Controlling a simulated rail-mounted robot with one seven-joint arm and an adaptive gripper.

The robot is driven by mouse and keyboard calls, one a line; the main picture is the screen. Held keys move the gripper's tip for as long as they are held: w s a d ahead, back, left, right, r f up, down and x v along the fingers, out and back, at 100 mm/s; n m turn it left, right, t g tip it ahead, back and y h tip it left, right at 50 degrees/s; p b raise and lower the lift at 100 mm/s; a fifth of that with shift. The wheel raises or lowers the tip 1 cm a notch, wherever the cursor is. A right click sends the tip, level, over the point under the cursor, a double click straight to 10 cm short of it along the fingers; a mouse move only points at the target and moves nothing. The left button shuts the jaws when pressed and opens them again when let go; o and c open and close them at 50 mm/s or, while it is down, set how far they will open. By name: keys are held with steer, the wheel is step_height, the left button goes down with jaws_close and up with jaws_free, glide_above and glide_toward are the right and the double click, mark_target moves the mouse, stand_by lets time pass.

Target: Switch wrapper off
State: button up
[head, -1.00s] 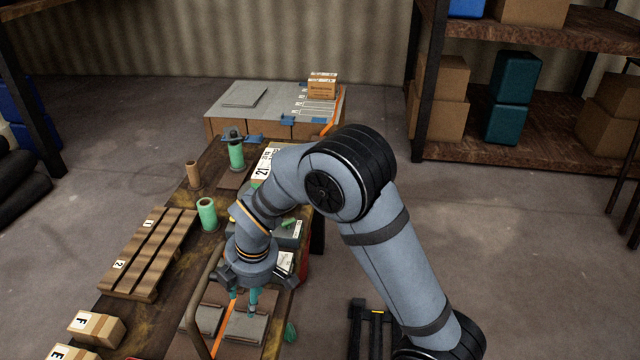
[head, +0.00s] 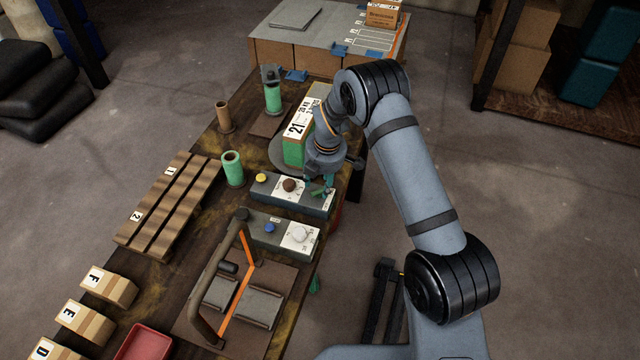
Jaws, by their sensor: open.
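A grey control box (head: 262,194) stands beside the round turntable (head: 277,152), which bears a green carton (head: 296,148) with a white label reading 21. The box has a yellow button (head: 261,178), a dark red-brown knob (head: 290,185) on a white plate, and a small green part (head: 322,194) at its right end, which looks like a switch. My gripper (head: 319,184) points down, open, over that right end, close to the green part. The wrist and fingers partly cover it, so I cannot tell its position or whether they touch.
A second grey box (head: 273,237) with a blue button and white knob stands nearer, beside a bent-tube frame (head: 217,274) with an orange strap. Green rolls (head: 232,168), a wooden pallet (head: 166,205), small cartons (head: 108,285) and a red tray (head: 146,343) occupy the left side.

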mark_target(319, 194)
steer(key=shift+w+a+f+p, duration=0.1)
steer(key=shift+w+f+p, duration=0.1)
steer(key=shift+f, duration=0.75)
steer(key=shift+w+a+f+p, duration=0.1)
steer(key=shift+w+f, duration=0.1)
steer(key=shift+f, duration=0.7)
steer(key=shift+c, duration=0.3)
jaws_close()
